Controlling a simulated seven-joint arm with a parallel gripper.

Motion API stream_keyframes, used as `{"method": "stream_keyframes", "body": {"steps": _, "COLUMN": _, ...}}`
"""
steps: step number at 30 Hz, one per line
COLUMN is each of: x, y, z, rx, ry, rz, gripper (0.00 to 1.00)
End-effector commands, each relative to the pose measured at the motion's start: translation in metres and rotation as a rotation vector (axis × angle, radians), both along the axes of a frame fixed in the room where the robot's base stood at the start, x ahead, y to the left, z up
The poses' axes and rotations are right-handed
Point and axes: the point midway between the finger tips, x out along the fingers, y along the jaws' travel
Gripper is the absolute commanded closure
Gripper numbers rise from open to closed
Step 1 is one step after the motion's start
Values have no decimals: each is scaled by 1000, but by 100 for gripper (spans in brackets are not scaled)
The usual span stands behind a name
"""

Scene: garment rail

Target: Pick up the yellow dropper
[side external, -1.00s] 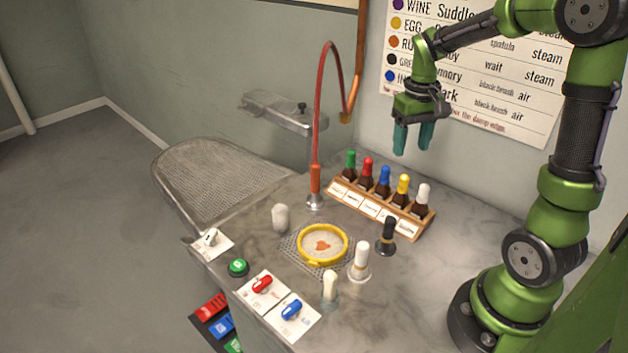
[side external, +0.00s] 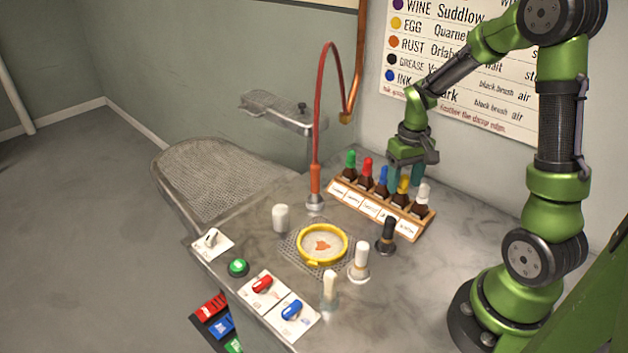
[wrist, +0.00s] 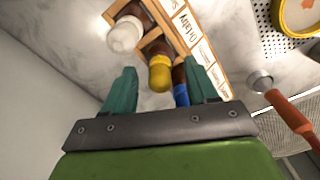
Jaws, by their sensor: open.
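The yellow dropper (side external: 403,185) is a brown bottle with a yellow rubber bulb, standing in the wooden rack (side external: 347,199) between the blue dropper and the white dropper. My gripper (side external: 404,180) is open and low over the rack at the yellow dropper. In the wrist view, the yellow bulb (wrist: 160,76) lies between and just beyond the two teal fingers of my gripper (wrist: 163,84), apart from both as far as I can see. The blue dropper (wrist: 181,96) sits close to the right finger there. In the side view, the fingers partly cover the yellow bulb.
The white dropper (side external: 422,195), red dropper (side external: 366,170) and green dropper (side external: 349,163) share the rack. A black-handled brush (side external: 387,232) and a white-handled brush (side external: 361,257) stand in front. A yellow hoop (side external: 322,262) lies on the perforated plate. A red hose (side external: 318,110) rises left of the rack.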

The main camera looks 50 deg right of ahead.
Motion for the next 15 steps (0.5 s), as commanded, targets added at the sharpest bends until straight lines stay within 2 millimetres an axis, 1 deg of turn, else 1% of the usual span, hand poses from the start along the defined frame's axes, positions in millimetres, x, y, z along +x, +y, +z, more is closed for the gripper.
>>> {"method": "stream_keyframes", "body": {"steps": 1, "x": 0, "y": 0, "z": 0, "rx": 0, "ry": 0, "rz": 0, "gripper": 44}}
{"method": "stream_keyframes", "body": {"steps": 2, "x": 0, "y": 0, "z": 0, "rx": 0, "ry": 0, "rz": 0, "gripper": 48}}
{"method": "stream_keyframes", "body": {"steps": 12, "x": 0, "y": 0, "z": 0, "rx": 0, "ry": 0, "rz": 0, "gripper": 100}}
{"method": "stream_keyframes", "body": {"steps": 15, "x": 0, "y": 0, "z": 1, "rx": 0, "ry": -1, "rz": 0, "gripper": 100}}
